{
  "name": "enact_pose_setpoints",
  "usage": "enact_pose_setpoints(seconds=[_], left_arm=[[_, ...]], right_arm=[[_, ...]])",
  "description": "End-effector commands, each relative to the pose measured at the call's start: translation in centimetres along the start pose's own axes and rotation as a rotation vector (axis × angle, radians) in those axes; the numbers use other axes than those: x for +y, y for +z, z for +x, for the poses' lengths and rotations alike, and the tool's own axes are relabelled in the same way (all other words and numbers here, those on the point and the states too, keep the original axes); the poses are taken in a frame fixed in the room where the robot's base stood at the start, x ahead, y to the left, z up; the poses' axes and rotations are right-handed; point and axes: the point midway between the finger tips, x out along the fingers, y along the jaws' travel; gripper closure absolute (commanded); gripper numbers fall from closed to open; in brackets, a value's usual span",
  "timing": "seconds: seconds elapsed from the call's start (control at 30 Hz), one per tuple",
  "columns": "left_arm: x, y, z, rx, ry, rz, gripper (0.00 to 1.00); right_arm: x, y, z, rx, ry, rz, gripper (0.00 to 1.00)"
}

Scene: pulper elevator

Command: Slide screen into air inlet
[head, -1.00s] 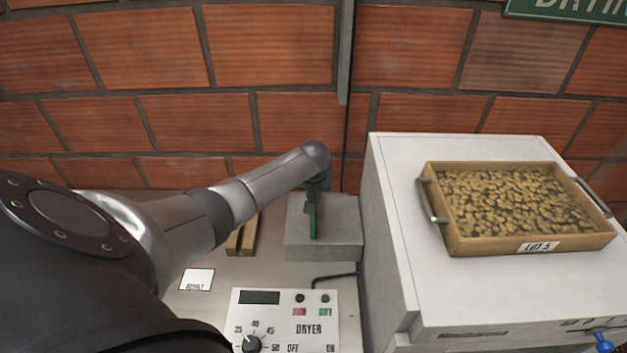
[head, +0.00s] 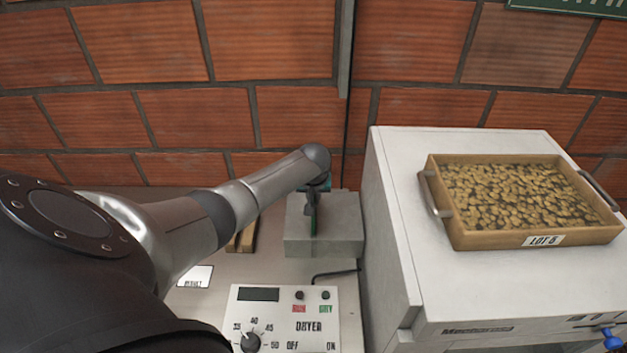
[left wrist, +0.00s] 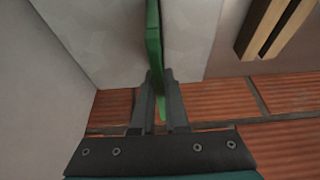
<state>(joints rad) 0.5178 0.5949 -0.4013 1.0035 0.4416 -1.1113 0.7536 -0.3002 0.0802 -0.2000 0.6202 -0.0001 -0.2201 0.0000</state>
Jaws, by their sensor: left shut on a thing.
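The screen is a thin green plate (head: 313,224), seen almost edge-on in the head view. My left gripper (head: 312,209) is shut on it, over the grey block (head: 335,246) on the bench. In the left wrist view the green plate (left wrist: 153,45) stands between the two dark fingers (left wrist: 158,103) and reaches up across the pale grey surface. I take the grey block to be the air inlet, but its slot is hidden, and I cannot tell whether the plate is in it. My right gripper is not in view.
A white cabinet (head: 393,220) stands close on the right, bearing a wooden tray (head: 480,241) of beans. The dryer control box (head: 285,325) is in front, with a cable. A slotted wooden piece (left wrist: 272,30) lies beside the block. A brick wall (head: 270,115) is behind.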

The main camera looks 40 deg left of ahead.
Motion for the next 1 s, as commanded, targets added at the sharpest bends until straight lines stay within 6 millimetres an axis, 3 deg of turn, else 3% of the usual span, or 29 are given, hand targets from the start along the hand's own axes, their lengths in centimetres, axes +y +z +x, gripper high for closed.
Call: enact_pose_setpoints(seconds=[1.0], left_arm=[[0.0, 1.0, 2.4, 0.001, 0.001, -0.001, 1.00]], right_arm=[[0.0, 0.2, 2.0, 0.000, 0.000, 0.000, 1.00]])
